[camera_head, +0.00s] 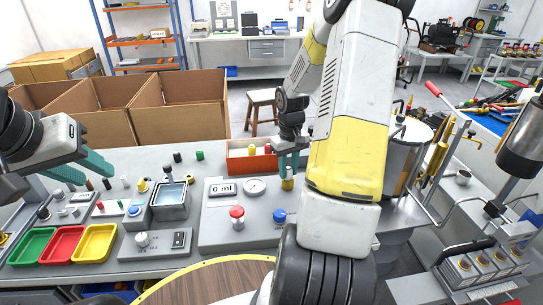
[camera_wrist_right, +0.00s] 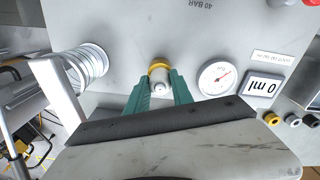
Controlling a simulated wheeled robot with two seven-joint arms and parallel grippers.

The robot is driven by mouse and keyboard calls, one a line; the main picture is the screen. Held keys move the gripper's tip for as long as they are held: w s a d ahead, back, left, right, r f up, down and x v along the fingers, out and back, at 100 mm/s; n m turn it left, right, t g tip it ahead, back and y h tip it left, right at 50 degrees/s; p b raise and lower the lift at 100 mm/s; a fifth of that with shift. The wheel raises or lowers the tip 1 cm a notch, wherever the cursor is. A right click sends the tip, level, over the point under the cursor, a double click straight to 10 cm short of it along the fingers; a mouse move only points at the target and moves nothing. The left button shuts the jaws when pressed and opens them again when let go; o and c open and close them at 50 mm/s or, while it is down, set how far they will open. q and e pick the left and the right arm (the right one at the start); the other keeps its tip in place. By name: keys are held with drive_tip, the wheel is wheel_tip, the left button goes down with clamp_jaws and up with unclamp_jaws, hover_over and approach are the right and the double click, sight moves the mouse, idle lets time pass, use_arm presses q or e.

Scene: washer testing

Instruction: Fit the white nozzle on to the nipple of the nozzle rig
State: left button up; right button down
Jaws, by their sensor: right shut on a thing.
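The nozzle rig (camera_head: 215,217) is a grey panel with a "0 ml" display, a round gauge, a red knob and a blue knob. My right gripper (camera_head: 290,170) points down over the rig, right of the gauge. In the right wrist view its teal fingers close on the white nozzle (camera_wrist_right: 161,86). A yellow-ringed part (camera_wrist_right: 159,65) lies in line with the nozzle and shows yellow below the fingers in the head view (camera_head: 287,184). The nipple itself is hidden, and I cannot tell whether the nozzle is seated. My left gripper (camera_head: 98,175) is open and empty at left.
Green, red and yellow trays (camera_head: 66,245) lie at front left. Several small coloured parts stand on the table near a square metal basin (camera_head: 170,200). A red bin (camera_head: 238,163) is behind the rig. Cardboard boxes (camera_head: 178,108) stand beyond the table. A metal coil (camera_wrist_right: 92,62) is beside my right gripper.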

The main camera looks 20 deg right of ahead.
idle(0.4)
drive_tip(key=c, duration=1)
unclamp_jaws()
drive_tip(key=shift+c, duration=0.2)
